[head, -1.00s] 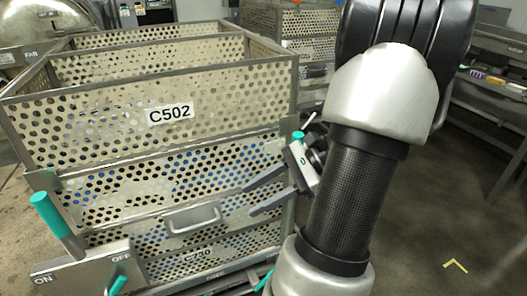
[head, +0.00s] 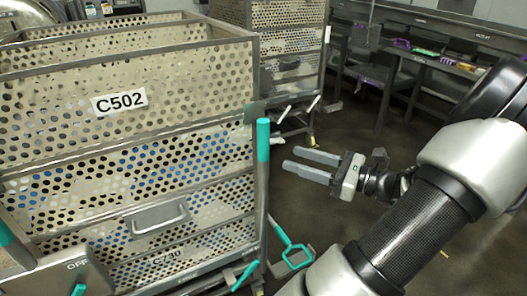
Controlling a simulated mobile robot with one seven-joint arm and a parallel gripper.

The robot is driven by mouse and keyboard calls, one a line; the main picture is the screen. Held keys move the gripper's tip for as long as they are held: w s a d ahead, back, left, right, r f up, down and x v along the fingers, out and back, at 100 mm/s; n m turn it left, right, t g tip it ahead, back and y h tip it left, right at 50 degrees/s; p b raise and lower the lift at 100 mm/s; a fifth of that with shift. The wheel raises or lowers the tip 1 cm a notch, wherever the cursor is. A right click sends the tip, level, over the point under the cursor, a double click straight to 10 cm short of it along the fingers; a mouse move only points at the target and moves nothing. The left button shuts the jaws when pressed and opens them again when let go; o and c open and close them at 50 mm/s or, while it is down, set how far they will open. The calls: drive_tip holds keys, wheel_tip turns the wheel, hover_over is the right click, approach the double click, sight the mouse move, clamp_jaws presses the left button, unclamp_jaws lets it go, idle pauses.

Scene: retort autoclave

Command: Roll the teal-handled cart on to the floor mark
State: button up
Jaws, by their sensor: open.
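A teal loop-shaped piece (head: 290,250) is low beside that corner. My gripper (head: 293,160) is open and empty, its fingers pointing left toward the post, with a gap between. A small piece of yellow floor marking (head: 444,253) shows at the right beside my arm; the rest of it is hidden.
Another perforated basket stack (head: 290,45) stands behind. A grey bench (head: 440,60) with small coloured items runs along the back right. Dark floor (head: 345,215) lies open between.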

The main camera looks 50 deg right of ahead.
sight(263, 149)
drive_tip(key=b+x, duration=0.1)
drive_tip(key=x, duration=0.9)
drive_tip(key=shift+w+a+b, duration=0.1)
drive_tip(key=shift+w+b, duration=0.15)
drive_tip(key=shift+b, duration=0.05)
clamp_jaws()
